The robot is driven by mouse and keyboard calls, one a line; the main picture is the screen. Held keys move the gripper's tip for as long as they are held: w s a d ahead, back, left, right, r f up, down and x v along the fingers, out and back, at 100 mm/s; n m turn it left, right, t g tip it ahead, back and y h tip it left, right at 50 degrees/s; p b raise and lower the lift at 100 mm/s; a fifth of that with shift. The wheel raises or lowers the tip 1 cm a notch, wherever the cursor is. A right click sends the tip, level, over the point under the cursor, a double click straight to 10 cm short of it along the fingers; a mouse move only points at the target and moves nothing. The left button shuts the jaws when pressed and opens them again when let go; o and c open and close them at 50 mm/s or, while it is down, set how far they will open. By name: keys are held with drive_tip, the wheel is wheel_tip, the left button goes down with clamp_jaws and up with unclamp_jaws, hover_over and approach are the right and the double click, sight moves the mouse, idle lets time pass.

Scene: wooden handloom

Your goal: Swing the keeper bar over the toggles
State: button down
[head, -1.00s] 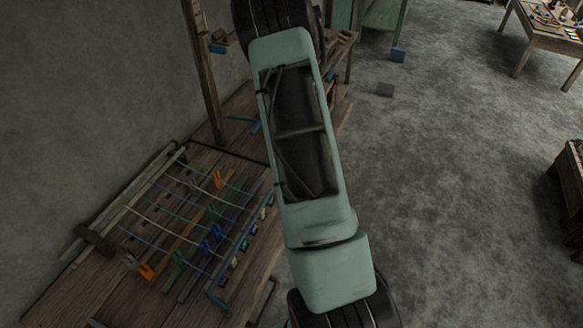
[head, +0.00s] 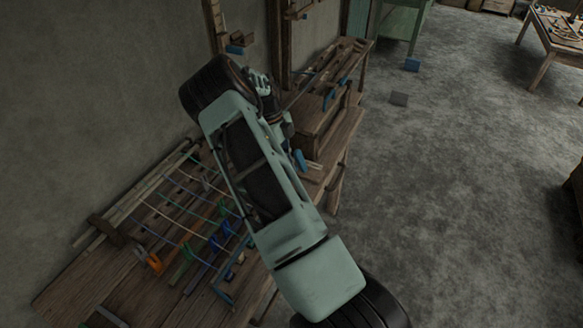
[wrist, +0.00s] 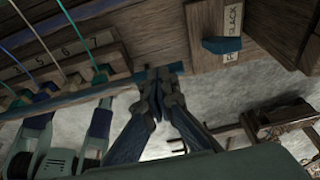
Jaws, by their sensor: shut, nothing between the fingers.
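In the wrist view, a long blue bar (wrist: 85,97), which looks like the keeper bar, runs along the front edge of the wooden loom. Small coloured toggles (wrist: 100,77) sit in a row just behind it, with cords running up from them. My gripper (wrist: 158,82) is shut and empty, its fingertips overlapping the bar near its right end; I cannot tell whether they touch it. In the head view, the blue bar (head: 224,294) shows at the front of the loom beside the coloured toggles (head: 214,243). My arm hides its far part, and the gripper is hard to make out.
A strip numbered 5, 6, 7 (wrist: 75,52) lies behind the toggles. To the right is a board labelled SLACK with a blue block (wrist: 222,45). The floor (head: 450,200) at right is mostly open.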

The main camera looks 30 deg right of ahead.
drive_tip(key=shift+a+f, duration=0.45)
drive_tip(key=shift+f, duration=0.2)
drive_tip(key=shift+r, duration=0.1)
drive_tip(key=d+v, duration=0.1)
drive_tip(key=v, duration=1.2)
drive_tip(key=shift+a, duration=0.1)
idle(0.9)
